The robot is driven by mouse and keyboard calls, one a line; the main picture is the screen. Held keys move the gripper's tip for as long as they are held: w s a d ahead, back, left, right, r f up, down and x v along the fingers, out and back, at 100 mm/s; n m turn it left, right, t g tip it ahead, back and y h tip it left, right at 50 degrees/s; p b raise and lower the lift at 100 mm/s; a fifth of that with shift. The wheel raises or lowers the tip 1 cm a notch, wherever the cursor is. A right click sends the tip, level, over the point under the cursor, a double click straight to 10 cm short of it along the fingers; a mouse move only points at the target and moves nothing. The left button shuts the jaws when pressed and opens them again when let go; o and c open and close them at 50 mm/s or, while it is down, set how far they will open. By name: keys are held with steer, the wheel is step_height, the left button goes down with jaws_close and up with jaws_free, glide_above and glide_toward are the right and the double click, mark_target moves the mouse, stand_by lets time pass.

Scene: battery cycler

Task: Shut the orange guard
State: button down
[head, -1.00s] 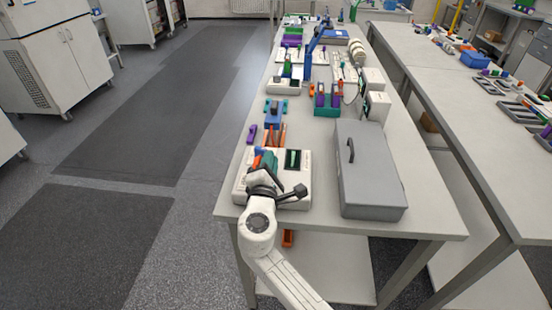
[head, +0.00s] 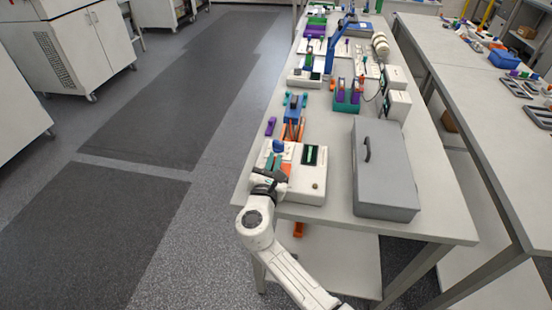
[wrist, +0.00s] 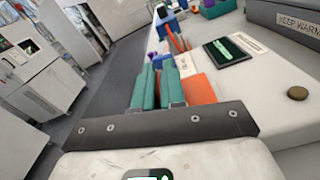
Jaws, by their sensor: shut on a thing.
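The orange guard (head: 286,169) is on the front left part of a white cycler box (head: 310,185), left of and in front of its dark screen. In the wrist view the guard (wrist: 201,89) is a tilted orange plate just right of the teal fingers. My gripper (head: 272,162) is over the left part of the box. In the wrist view its teal fingers (wrist: 158,80) are close together, right up against the guard's side.
A grey lidded case (head: 383,170) stands right of the box. Behind the box are orange prongs (head: 292,130), a blue block (head: 294,108) and a purple piece (head: 270,126). The bench's left edge is close to the box.

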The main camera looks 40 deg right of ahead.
steer(key=shift+f+n, duration=0.25)
steer(key=shift+n, duration=0.15)
steer(key=c, duration=1.2)
jaws_free()
steer(key=shift+a, duration=0.1)
steer(key=b+v, duration=0.1)
steer(key=v, duration=0.9)
steer(key=shift+s+a, duration=0.25)
steer(key=shift+a, duration=0.05)
